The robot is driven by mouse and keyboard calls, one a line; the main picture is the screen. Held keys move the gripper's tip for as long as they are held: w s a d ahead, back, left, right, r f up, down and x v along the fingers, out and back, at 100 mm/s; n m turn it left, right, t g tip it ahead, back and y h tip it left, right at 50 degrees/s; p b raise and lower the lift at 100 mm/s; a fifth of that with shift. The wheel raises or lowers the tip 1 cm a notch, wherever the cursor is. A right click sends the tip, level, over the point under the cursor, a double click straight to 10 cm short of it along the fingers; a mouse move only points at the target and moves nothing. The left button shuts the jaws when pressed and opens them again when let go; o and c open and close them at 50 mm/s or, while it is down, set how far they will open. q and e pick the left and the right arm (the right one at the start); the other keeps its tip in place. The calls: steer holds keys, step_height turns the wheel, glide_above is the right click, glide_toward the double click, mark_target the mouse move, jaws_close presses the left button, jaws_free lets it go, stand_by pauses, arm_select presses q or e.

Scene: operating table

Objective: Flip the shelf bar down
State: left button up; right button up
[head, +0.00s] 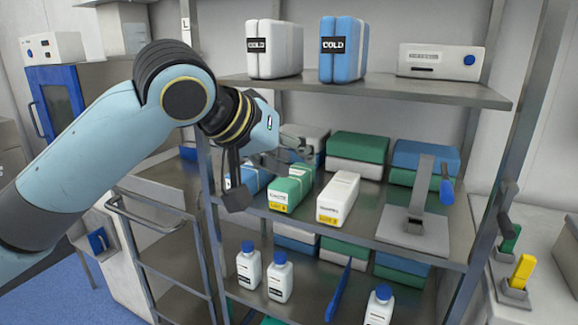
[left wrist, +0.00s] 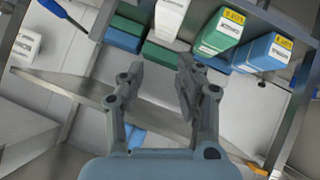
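An upright grey bar (head: 420,190) with a blue handle (head: 447,191) stands on a grey base plate (head: 414,232) at the right of the middle shelf. I take it to be the shelf bar. In the left wrist view a blue handle on a dark rod (left wrist: 60,12) shows at the top left. My left gripper (head: 300,150) is at the middle shelf, left of the bar and apart from it, near the boxes. In the left wrist view its fingers (left wrist: 158,70) are spread with nothing between them. My right gripper is not in view.
A green box (head: 291,190) and a white box (head: 338,197) stand on the middle shelf between gripper and bar. Stacked packs (head: 357,146) lie behind. The upper shelf (head: 380,90) overhangs them. Grey posts (head: 492,205) frame the rack. Bottles (head: 280,278) stand below.

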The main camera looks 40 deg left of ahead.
arm_select(q)
steer(key=shift+s+f, duration=0.25)
steer(key=shift+f, duration=0.45)
steer(key=shift+c, duration=1.3)
